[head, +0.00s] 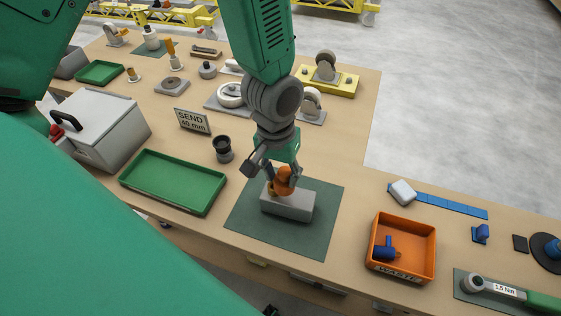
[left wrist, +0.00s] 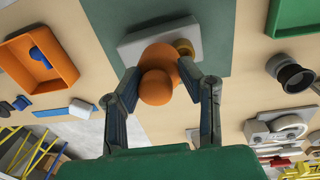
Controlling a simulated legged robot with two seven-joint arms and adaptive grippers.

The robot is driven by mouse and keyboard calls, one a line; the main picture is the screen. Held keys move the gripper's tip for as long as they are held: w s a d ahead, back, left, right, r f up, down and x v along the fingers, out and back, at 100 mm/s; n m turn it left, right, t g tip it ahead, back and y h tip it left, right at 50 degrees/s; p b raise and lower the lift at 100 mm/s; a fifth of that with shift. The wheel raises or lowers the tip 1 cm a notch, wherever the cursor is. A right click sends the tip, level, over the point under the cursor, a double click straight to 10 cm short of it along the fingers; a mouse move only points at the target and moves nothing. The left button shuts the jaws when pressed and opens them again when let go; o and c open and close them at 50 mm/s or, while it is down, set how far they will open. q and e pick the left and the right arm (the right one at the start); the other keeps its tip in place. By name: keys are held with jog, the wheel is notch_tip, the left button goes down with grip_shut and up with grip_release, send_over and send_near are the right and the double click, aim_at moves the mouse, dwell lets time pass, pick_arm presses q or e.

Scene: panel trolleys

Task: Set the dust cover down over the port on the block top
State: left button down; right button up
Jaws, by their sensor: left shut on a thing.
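The dust cover (head: 285,177) is orange and rounded. My left gripper (head: 277,174) is shut on it, directly above the grey block (head: 288,205). In the left wrist view the dust cover (left wrist: 156,76) sits between the fingers of the left gripper (left wrist: 160,72). A brass port (head: 271,189) stands on the block top, left of the cover in the head view. In the left wrist view the port (left wrist: 184,47) shows partly behind the cover, to its right. The cover looks beside the port, not around it. Whether it touches the block is hidden. My right gripper is not in view.
The block lies on a dark green mat (head: 318,232). A green tray (head: 173,181) is to the left, and an orange waste bin (head: 401,240) with a blue part to the right. A black cup-like part (head: 222,149) and a sign (head: 192,121) stand behind the tray.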

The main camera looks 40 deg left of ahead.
pick_arm(q)
jog(key=shift+a+f, duration=0.1)
jog(key=shift+a, duration=0.45)
jog(key=shift+a+f, duration=0.15)
jog(key=shift+a, duration=0.6)
jog(key=shift+d, duration=0.4)
jog(key=shift+d+r, duration=0.2)
jog(key=shift+d, duration=0.15)
jog(key=shift+a+f, duration=0.1)
jog(key=shift+a, duration=0.65)
jog(key=shift+a+p, duration=0.35)
jog(key=shift+p, duration=0.05)
jog(key=shift+d, duration=0.65)
jog(key=shift+a+f, duration=0.5)
jog(key=shift+a, duration=0.2)
jog(key=shift+d+f+b, duration=0.3)
jog(key=shift+d+b, duration=0.1)
jog(key=shift+d, duration=0.05)
jog(key=shift+d+r, duration=0.1)
jog(key=shift+d, duration=0.05)
jog(key=shift+r, duration=0.1)
jog(key=shift+a+r+p, duration=0.4)
jog(key=shift+a+p, duration=0.1)
jog(key=shift+p, duration=0.25)
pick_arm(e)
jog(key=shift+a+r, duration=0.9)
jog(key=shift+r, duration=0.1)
